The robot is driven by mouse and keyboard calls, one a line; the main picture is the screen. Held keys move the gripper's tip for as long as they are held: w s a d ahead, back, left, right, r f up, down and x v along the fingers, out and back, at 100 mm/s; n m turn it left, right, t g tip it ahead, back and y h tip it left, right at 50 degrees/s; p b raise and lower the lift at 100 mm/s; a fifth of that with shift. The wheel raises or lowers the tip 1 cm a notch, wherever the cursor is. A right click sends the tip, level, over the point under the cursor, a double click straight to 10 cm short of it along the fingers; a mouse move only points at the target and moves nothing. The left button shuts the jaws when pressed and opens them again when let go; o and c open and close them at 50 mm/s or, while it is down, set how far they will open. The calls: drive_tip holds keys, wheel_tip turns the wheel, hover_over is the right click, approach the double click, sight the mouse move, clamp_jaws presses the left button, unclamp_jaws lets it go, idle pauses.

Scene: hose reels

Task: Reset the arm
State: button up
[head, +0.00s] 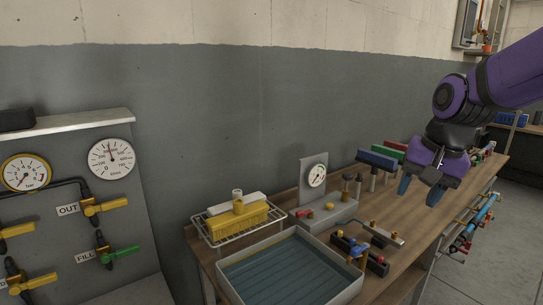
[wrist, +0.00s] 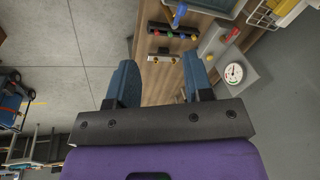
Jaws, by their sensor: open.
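My arm is purple and comes in from the upper right in the head view. My gripper (head: 419,190) hangs above the right part of the workbench (head: 376,212), its blue fingers apart with nothing between them. In the wrist view my gripper (wrist: 160,82) also shows open and empty, with the bench edge and the concrete floor beyond the fingers. The fingers appear clear of the bench top and the things on it.
A gauge stand (head: 316,176), a grey tray (head: 290,268) and a yellow block on a wire rack (head: 237,219) stand on the bench. A valve panel (head: 75,210) with gauges is at left. Blue, green and red pieces (head: 380,158) stand behind my gripper.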

drive_tip(key=s+d+r+n+t, duration=0.1)
drive_tip(key=s+r+n, duration=0.1)
drive_tip(key=s, duration=0.6)
drive_tip(key=s+d+r+n+t+h, duration=0.1)
drive_tip(key=s+r+n+t, duration=0.1)
drive_tip(key=s, duration=0.6)
drive_tip(key=shift+d+r+n, duration=0.2)
drive_tip(key=shift+d+n, duration=0.1)
drive_tip(key=shift+n, duration=0.5)
